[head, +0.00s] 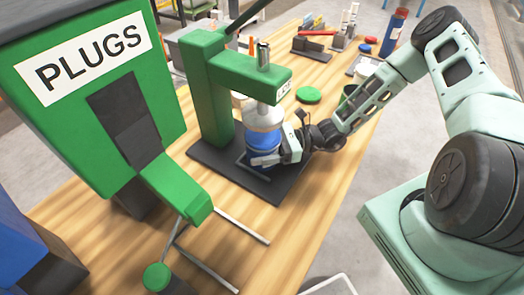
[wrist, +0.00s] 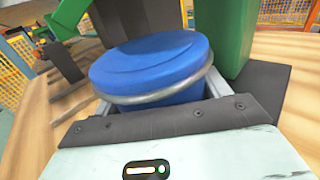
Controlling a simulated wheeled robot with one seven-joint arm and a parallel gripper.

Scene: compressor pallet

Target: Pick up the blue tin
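The blue tin (head: 264,141) stands on the dark base of the green press (head: 212,90), right under its pale round pressing head (head: 264,117). In the wrist view the tin (wrist: 150,65) is close up, with a flat blue lid and a silvery band below it. My gripper (head: 268,158) is level with the tin, reaching in from the right. Its fingers flank the tin's body, and the tin fills nearly all the gap between them. Whether the fingers press on it is unclear. The tin's lower part is hidden by my gripper.
A green PLUGS dispenser (head: 95,85) with a chute stands at the left. A green disc (head: 308,95), a dark green cup (head: 349,91) and a blue bottle (head: 393,32) are farther back. The wooden table (head: 335,172) is bare to the front right of the press.

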